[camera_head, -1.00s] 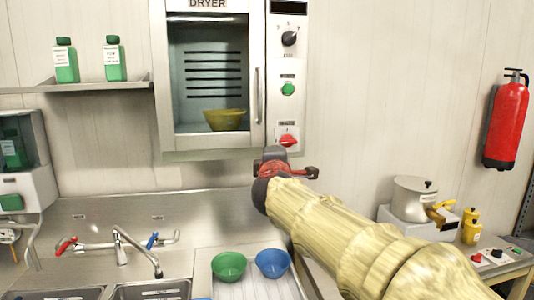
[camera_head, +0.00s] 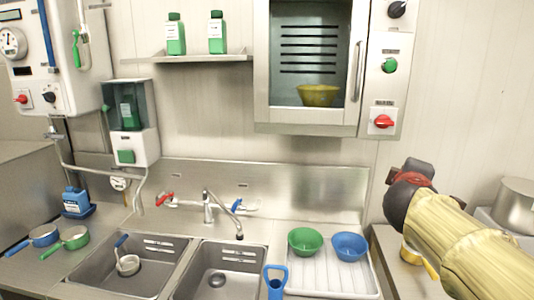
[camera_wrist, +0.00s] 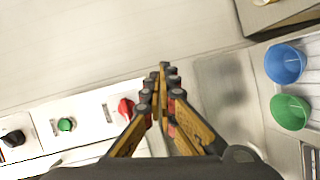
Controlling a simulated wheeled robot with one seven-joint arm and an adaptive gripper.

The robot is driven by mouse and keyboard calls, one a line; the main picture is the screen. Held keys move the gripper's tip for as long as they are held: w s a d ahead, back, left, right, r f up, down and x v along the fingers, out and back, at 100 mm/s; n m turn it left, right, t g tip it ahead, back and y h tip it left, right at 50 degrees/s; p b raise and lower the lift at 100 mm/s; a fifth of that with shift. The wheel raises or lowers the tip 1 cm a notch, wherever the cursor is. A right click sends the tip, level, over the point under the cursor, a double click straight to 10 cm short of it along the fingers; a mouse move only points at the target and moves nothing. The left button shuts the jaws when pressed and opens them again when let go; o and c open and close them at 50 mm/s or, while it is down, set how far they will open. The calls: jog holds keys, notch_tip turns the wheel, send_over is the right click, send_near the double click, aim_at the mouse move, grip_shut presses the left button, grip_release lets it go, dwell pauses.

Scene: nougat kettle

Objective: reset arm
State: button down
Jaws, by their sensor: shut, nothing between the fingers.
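My arm reaches in from the lower right in the head view. My gripper (camera_wrist: 162,80) shows in the wrist view with its fingers shut and nothing between them. In the wrist view it faces the wall, with the dryer's red knob (camera_wrist: 126,108) and green button (camera_wrist: 65,124) to its left. In the head view my gripper (camera_head: 418,172) is lower right of the dryer (camera_head: 312,122), apart from it, and its fingertips are hard to make out. A yellow bowl (camera_head: 318,95) sits inside the dryer.
A green bowl (camera_head: 305,241) and a blue bowl (camera_head: 350,246) stand on the white drainboard (camera_head: 325,280) right of the sinks. A pot (camera_head: 515,205) stands at the right edge. A shelf (camera_head: 200,58) holds two green bottles. Pans lie at the lower left.

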jog(key=s+a+f+m+g+y, duration=0.35)
jog(key=s+f+m+g, duration=0.35)
jog(key=s+f, duration=1.05)
jog(key=s+a+f+m+g+y, duration=0.1)
jog(key=s+a+f+y, duration=0.4)
jog(key=s+a+f, duration=0.5)
jog(key=s+a+m, duration=0.1)
jog(key=s+a, duration=0.1)
jog(key=a, duration=0.2)
